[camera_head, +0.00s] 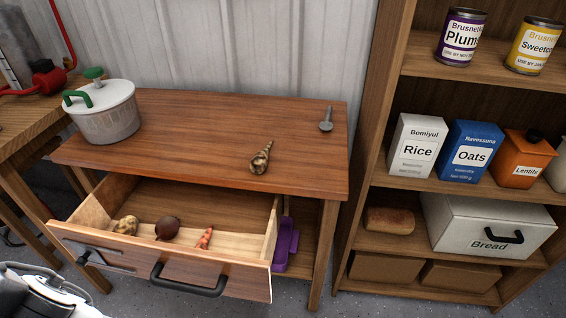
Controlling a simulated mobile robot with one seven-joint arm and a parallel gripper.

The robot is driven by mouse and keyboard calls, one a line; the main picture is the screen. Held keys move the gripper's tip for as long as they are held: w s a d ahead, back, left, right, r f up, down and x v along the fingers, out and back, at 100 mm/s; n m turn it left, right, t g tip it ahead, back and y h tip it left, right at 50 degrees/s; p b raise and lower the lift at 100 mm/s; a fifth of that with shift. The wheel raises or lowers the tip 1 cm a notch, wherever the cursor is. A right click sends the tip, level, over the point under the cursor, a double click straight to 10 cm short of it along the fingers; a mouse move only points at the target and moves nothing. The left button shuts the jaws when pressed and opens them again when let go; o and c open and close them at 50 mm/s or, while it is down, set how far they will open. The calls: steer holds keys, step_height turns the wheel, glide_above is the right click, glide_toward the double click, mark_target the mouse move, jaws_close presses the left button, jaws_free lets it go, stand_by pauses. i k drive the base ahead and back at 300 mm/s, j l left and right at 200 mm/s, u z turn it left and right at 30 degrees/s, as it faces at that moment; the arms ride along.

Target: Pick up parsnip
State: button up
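A brownish, tapered root that looks like the parsnip (260,160) lies on the wooden table top (200,130), near its front edge and right of the middle. Its narrow end points away to the back right. Nothing touches it except the table. Part of my own white and grey arm (40,292) shows at the bottom left corner, well apart from the root. The fingers of my gripper are not in the picture.
The drawer (180,275) below stands open, with a potato-like (127,225), a dark round (167,228) and an orange root (204,238) inside. A lidded white pot (104,112) and a grey bolt-like item (326,120) stand on the table. A shelf (440,190) stands right.

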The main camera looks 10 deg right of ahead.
mark_target(259, 164)
steer(key=k+j+z, duration=0.15)
steer(key=j, duration=0.15)
steer(key=j+z, duration=0.15)
steer(key=j, duration=0.2)
steer(key=k+j+z, duration=0.1)
steer(key=k+j, duration=0.15)
steer(key=j, duration=0.25)
steer(key=k+j+z, duration=0.1)
steer(key=j, duration=0.25)
steer(key=k+j, duration=0.2)
steer(key=j, duration=0.2)
steer(key=k+j, duration=0.15)
steer(key=j, duration=0.2)
steer(key=k+j+z, duration=0.1)
steer(key=j, duration=0.3)
steer(key=i+l, duration=0.15)
steer(key=i, duration=0.35)
steer(key=i+l, duration=0.15)
steer(key=i, duration=0.35)
steer(key=i+l, duration=0.1)
steer(key=i, duration=0.4)
